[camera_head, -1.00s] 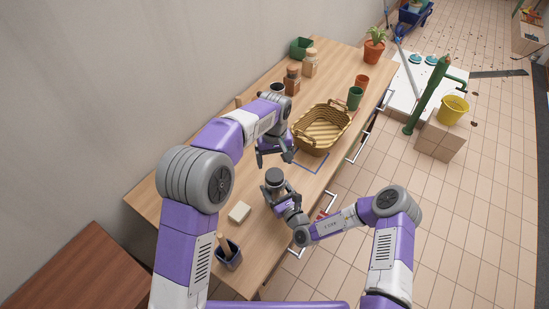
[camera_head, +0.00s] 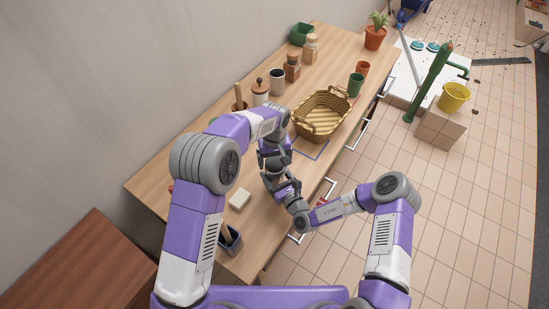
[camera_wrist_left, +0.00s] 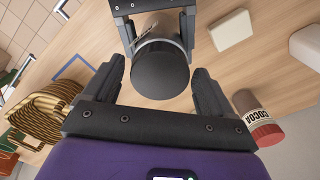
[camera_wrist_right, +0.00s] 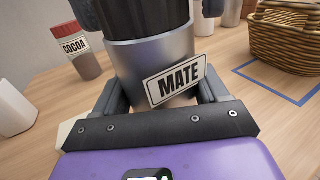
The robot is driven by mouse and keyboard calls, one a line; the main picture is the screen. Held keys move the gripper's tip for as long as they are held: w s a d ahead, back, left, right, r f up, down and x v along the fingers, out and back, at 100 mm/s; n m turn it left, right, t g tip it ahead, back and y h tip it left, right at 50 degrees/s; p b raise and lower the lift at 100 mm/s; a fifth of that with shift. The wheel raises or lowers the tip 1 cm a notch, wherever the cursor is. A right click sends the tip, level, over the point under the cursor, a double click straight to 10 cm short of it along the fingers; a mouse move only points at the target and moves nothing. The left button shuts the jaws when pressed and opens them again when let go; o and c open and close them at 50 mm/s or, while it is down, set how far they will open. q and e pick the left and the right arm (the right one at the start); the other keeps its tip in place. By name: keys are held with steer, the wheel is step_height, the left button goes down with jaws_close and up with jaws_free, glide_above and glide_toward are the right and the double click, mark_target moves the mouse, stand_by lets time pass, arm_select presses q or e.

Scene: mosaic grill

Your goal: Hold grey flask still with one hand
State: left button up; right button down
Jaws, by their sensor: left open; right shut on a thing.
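The grey flask, labelled MATE, shows its metal body (camera_wrist_right: 150,62) in the right wrist view, upright on the wooden table. My right gripper (camera_wrist_right: 165,103) is shut on the body, with one finger on each side. The flask's round dark lid (camera_wrist_left: 161,70) faces up in the left wrist view. My left gripper (camera_wrist_left: 158,82) is open, its fingers apart on either side of the lid. I cannot tell whether they touch it. In the head view the flask is mostly hidden behind my left gripper (camera_head: 274,160) and right gripper (camera_head: 284,187).
A wicker basket (camera_head: 322,115) stands behind the flask on the table. A pale block (camera_head: 239,199) and a dark holder (camera_head: 229,241) are at the near left. A cocoa jar (camera_wrist_right: 82,58) stands beside the flask. Jars and cups line the back.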

arm_select(q)
steer(key=c, duration=1.1)
steer(key=m, duration=0.5)
steer(key=o, duration=1.2)
steer(key=shift+o, duration=0.2)
steer(key=shift+r, duration=0.1)
step_height(320, 180, up, 12)
arm_select(e)
jaws_free()
